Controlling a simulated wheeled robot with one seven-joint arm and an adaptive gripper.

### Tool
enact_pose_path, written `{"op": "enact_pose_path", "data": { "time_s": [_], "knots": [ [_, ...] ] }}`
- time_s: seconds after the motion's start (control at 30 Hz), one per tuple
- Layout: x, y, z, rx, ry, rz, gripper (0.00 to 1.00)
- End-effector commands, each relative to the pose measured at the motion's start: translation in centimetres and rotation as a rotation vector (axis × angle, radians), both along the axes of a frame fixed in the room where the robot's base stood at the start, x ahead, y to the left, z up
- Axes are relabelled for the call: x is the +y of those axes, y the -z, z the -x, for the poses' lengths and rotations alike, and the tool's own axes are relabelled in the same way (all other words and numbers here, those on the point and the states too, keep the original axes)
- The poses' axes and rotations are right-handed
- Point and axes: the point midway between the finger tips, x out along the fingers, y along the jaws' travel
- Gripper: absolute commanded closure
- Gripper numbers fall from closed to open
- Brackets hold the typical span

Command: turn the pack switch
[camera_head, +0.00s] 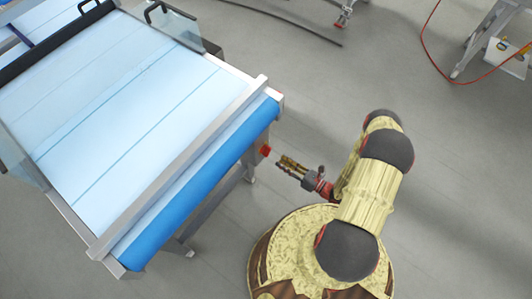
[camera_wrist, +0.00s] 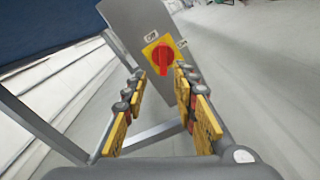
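The pack switch is a red rotary knob on a yellow plate (camera_wrist: 163,57), fixed to a grey panel (camera_wrist: 138,22) in the wrist view. The knob's grip bar points roughly up and down. In the head view the switch shows as a small red spot (camera_head: 265,150) at the near right end of the machine. My gripper (camera_head: 282,163) points at it from the right, a short gap away. In the wrist view the yellow fingers of my gripper (camera_wrist: 160,98) are spread apart with nothing between them. The knob lies ahead, between and beyond the fingertips.
The machine has a light blue belt (camera_head: 120,90) and a blue roller (camera_head: 205,185) along its near edge. Its metal legs (camera_wrist: 40,125) stand left of my gripper. Grey floor is open to the right. A red cable (camera_head: 425,55) lies at the upper right.

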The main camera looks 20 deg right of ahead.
Motion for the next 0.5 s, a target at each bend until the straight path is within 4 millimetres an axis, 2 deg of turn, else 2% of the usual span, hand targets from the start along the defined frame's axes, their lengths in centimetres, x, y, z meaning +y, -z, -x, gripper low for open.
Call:
{"op": "enact_pose_path", "data": {
  "time_s": [0.07, 0.17, 0.5],
  "knots": [
    [-0.6, -0.2, -0.4, -0.009, 0.029, -0.009, 0.72],
    [-0.4, -0.2, -0.8, -0.011, 0.033, -0.011, 0.72],
    [2.2, -0.1, -4.1, -0.011, 0.027, -0.009, 0.72]
  ]
}}
